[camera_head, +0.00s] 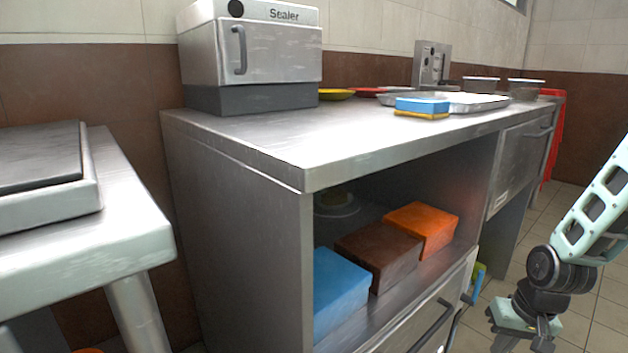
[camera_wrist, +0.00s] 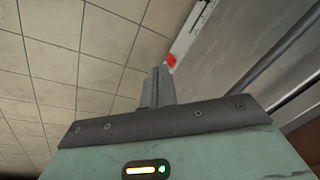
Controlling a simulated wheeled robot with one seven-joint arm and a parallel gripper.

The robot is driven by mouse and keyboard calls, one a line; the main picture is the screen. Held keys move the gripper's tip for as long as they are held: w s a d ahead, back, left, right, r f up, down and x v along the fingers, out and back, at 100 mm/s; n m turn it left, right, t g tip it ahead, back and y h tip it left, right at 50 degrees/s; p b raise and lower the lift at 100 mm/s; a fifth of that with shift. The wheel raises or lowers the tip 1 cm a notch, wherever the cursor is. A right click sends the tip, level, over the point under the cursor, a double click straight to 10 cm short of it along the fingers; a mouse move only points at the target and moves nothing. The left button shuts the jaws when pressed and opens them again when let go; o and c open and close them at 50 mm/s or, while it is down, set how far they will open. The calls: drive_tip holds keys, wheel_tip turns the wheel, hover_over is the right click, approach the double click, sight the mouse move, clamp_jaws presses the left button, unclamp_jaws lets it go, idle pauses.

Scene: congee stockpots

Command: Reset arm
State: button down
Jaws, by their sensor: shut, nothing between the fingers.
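My gripper (camera_head: 522,335) hangs low at the right edge of the head view, over the tiled floor beside the steel counter. Its lower end is close to the bottom of the picture. In the wrist view my gripper's fingers (camera_wrist: 157,76) are together and empty. The arm (camera_head: 590,215) comes down from the right, apart from the counter.
The steel counter (camera_head: 240,134) carries a sealer (camera_head: 255,60), a blue-yellow sponge (camera_head: 422,107) and trays. Blue (camera_head: 338,290), brown (camera_head: 378,253) and orange (camera_head: 422,226) blocks lie on its shelf. A table (camera_head: 125,225) stands left. Tiled floor (camera_head: 598,290) is open around my gripper.

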drive_tip(key=s+a+r+n+t+h, duration=0.1)
drive_tip(key=s+a+r, duration=0.2)
drive_tip(key=r, duration=0.4)
drive_tip(key=s+a+r+n+h, duration=0.1)
drive_tip(key=s+a+r, duration=0.1)
drive_tip(key=s+r, duration=0.35)
drive_tip(key=s+a+r+n+g+p, duration=0.1)
drive_tip(key=s+a+r+n+p, duration=0.1)
drive_tip(key=s+a+r+n, duration=0.3)
drive_tip(key=s+a+r+g+y+p, duration=0.1)
drive_tip(key=s+a+r+p, duration=0.15)
drive_tip(key=a, duration=0.45)
drive_tip(key=s+a+r+n+g+p, duration=0.1)
drive_tip(key=s+a+r+n+p, duration=0.2)
drive_tip(key=a, duration=0.4)
wheel_tip(320, 180, up, 37)
drive_tip(key=s+p, duration=0.1)
drive_tip(key=p, duration=3.5)
drive_tip(key=shift+s+d+r, duration=0.15)
drive_tip(key=shift+s+d, duration=0.05)
drive_tip(key=shift+s, duration=0.05)
drive_tip(key=shift+d, duration=0.1)
